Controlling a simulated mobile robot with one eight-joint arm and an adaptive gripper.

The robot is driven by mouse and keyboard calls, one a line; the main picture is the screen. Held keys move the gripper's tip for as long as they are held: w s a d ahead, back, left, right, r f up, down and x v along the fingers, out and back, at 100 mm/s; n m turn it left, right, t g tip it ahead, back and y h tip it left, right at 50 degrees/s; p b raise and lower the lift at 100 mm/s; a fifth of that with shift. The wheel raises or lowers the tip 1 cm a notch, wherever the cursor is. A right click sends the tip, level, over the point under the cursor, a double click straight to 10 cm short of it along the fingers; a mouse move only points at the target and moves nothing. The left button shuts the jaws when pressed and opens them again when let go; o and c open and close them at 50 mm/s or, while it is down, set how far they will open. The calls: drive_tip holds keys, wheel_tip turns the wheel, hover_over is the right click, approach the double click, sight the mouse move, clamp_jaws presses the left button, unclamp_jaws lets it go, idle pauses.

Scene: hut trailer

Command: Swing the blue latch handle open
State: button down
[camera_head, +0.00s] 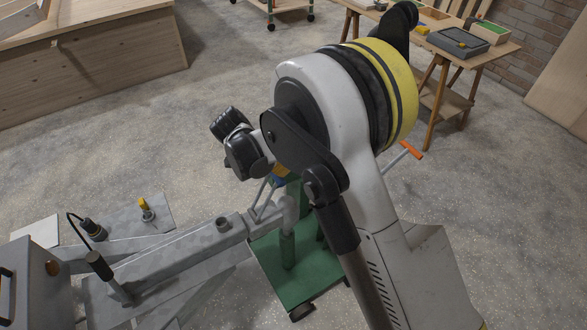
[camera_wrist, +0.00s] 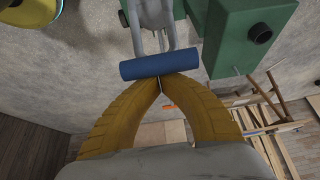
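The blue latch handle (camera_wrist: 160,64) is a short cylinder lying crosswise just beyond my fingertips in the wrist view. It joins a grey metal bracket (camera_wrist: 153,18) behind it. My gripper (camera_wrist: 161,84) has two yellow fingers that curve together and meet at the tips, right at the handle's near edge. I cannot tell whether the tips touch the handle. In the head view only a bit of blue handle (camera_head: 279,181) and a bit of my yellow gripper (camera_head: 280,170) show below my wrist; my arm hides most of both.
The grey trailer drawbar (camera_head: 190,262) runs to the coupling, beside a green stand (camera_head: 300,278). An orange-ended bar (camera_head: 411,150) sticks out right of my arm. A wooden table (camera_head: 455,50) with trays stands at back right. The concrete floor at centre left is clear.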

drive_tip(key=shift+s+a+r+p, duration=0.15)
drive_tip(key=shift+s+a+r, duration=0.35)
drive_tip(key=shift+a, duration=0.25)
drive_tip(key=shift+s+a+r+p, duration=0.15)
drive_tip(key=shift+s+a+r, duration=0.3)
drive_tip(key=shift+a, duration=0.3)
drive_tip(key=shift+s+a+f, duration=0.1)
drive_tip(key=shift+s+a, duration=0.05)
drive_tip(key=shift+w+d, duration=0.25)
drive_tip(key=shift+d, duration=0.05)
drive_tip(key=w+d, duration=0.2)
drive_tip(key=d, duration=0.1)
wheel_tip(320, 180, up, 8)
drive_tip(key=p, duration=0.3)
hover_over(273, 174)
drive_tip(key=s+a, duration=0.2)
drive_tip(key=a, duration=0.1)
drive_tip(key=shift+w+d, duration=0.2)
drive_tip(key=shift+d, duration=0.05)
